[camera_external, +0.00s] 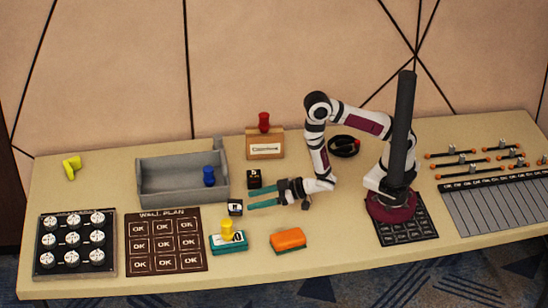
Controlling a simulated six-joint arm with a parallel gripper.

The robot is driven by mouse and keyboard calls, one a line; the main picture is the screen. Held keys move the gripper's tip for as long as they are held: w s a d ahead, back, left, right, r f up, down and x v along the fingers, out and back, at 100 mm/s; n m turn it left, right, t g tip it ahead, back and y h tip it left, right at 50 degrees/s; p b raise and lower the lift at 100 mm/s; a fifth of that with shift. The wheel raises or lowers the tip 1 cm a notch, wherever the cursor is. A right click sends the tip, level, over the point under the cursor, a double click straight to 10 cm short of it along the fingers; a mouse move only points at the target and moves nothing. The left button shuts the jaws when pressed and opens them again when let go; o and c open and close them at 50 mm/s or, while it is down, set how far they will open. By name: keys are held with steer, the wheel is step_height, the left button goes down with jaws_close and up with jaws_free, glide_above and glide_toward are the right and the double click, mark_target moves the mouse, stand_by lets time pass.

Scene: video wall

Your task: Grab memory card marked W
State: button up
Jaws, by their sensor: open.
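A small black card (236,208) with a white label stands on the table just left of my gripper's tips; its letter is too small to read surely. A second black card (255,181), also with a white mark I cannot read surely, stands just behind my gripper. My gripper (251,204) has teal fingers that point left. It is open and low over the table, with its tips close to the first card. I cannot tell whether they touch it. Nothing shows held between the fingers.
A grey tray (160,206) holding a blue knobbed piece (209,176) lies behind left. A teal block (230,249) with a yellow knob and an orange block (288,239) lie in front. A brown box (279,147) with a red knob stands behind. The back-left table is mostly clear.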

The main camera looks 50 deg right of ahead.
mark_target(235, 210)
steer(key=x, duration=0.7)
steer(key=shift+w+a, duration=0.1)
steer(key=shift+a, duration=0.05)
jaws_close()
